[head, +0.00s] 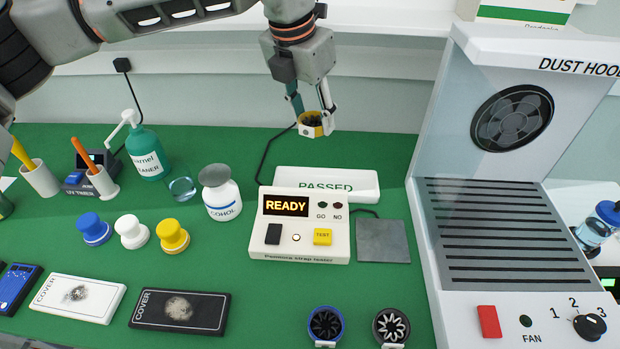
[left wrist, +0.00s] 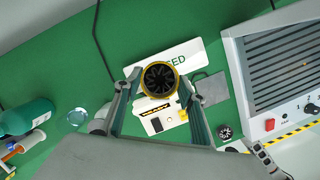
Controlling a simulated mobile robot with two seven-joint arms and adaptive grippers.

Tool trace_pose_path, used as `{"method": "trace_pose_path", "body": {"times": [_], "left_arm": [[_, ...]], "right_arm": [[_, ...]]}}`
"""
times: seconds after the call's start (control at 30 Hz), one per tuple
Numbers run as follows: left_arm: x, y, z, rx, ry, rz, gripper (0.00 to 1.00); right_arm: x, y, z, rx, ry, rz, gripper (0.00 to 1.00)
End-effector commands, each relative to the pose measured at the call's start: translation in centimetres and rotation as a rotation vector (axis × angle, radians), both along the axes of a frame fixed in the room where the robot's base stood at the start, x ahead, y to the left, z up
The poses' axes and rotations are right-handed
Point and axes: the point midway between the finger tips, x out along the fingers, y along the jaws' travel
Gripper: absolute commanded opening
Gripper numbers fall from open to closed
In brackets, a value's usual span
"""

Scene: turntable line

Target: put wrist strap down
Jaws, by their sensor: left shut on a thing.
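A wrist strap with a yellow rim and dark centre (head: 313,122) is held between the fingertips of my left gripper (head: 310,112), above the back of the green mat. It also shows in the left wrist view (left wrist: 160,77), between the two fingers. A blue-rimmed strap (head: 325,324) and a black-rimmed strap (head: 391,326) lie on the mat at the front. The strap tester (head: 300,225) shows READY and stands below and in front of the held strap. My right gripper is not in either view.
A white PASSED tray (head: 345,184) sits behind the tester, and a grey plate (head: 382,241) is at its right. The dust hood (head: 510,190) rises on the right. An alcohol bottle (head: 221,195) and a green bottle (head: 148,155) stand left. Mat between covers and straps is clear.

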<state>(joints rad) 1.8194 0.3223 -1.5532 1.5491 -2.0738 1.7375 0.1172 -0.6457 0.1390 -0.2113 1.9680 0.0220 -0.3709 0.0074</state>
Motion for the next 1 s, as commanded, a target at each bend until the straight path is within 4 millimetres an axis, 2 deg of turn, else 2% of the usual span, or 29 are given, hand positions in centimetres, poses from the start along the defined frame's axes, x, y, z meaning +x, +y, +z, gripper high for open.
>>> {"method": "trace_pose_path", "body": {"times": [0.03, 0.1, 0.4, 0.5, 0.77, 1.0], "left_arm": [[-0.1, 0.0, -1.6, 0.001, 0.006, -0.002, 0.17], [-0.1, 0.0, -3.3, 0.000, 0.006, -0.001, 0.17], [-0.1, 0.0, -10.1, -0.001, 0.003, 0.000, 0.17], [-0.1, 0.0, -11.5, -0.001, 0.003, 0.000, 0.17], [0.0, 0.0, -13.2, 0.000, 0.002, 0.001, 0.17], [0.0, 0.0, -16.4, -0.001, 0.002, -0.001, 0.17]], "right_arm": [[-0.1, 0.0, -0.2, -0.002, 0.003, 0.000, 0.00], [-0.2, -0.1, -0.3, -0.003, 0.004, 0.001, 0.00], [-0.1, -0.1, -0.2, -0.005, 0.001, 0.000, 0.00], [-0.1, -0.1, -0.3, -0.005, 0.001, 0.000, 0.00], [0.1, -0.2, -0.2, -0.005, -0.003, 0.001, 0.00], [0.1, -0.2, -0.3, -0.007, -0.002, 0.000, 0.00]]}}
